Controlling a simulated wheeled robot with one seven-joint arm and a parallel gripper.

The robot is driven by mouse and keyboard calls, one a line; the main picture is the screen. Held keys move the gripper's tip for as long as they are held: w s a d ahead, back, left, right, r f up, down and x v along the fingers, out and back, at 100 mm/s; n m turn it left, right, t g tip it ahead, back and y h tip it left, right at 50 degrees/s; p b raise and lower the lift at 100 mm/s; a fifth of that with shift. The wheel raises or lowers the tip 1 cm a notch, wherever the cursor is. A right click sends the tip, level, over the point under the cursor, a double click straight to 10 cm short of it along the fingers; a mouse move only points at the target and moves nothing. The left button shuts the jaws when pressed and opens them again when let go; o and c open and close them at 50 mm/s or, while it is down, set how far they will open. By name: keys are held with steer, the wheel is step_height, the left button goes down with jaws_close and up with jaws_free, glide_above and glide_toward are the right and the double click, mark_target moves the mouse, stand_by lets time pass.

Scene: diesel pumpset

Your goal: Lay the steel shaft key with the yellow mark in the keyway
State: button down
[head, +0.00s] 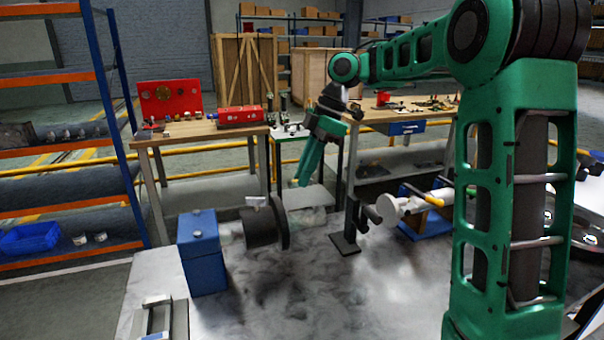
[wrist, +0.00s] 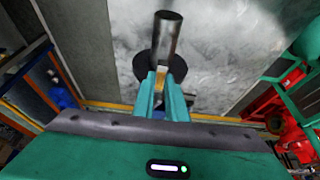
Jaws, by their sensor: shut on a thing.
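My gripper (head: 300,178) is above and to the right of the dark coupling hub (head: 258,227) in the head view. In the wrist view my gripper (wrist: 161,82) has its two teal fingers close together around a small piece with a yellowish face, which looks like the shaft key (wrist: 161,76). Most of the key is hidden by the fingers. A grey metal shaft (wrist: 166,38) and a dark round disc (wrist: 142,66) show past the fingertips. The keyway cannot be made out in either view, and contact with the shaft cannot be judged.
A blue pedestal block (head: 202,255) stands left of the hub. A black stand (head: 345,243) and a pale flanged shaft (head: 394,206) are to the right. A workbench (head: 185,134) with red items stands behind. The grey surface in front of the hub is largely clear.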

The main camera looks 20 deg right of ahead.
steer(key=shift+a+f, duration=0.1)
steer(key=shift+f, duration=2.8)
steer(key=shift+s+f, duration=0.15)
steer(key=shift+f, duration=0.35)
steer(key=shift+r, duration=0.25)
steer(key=shift+f, duration=0.45)
stand_by(1.6)
steer(key=shift+r, duration=0.45)
steer(key=shift+f, duration=0.2)
stand_by(1.6)
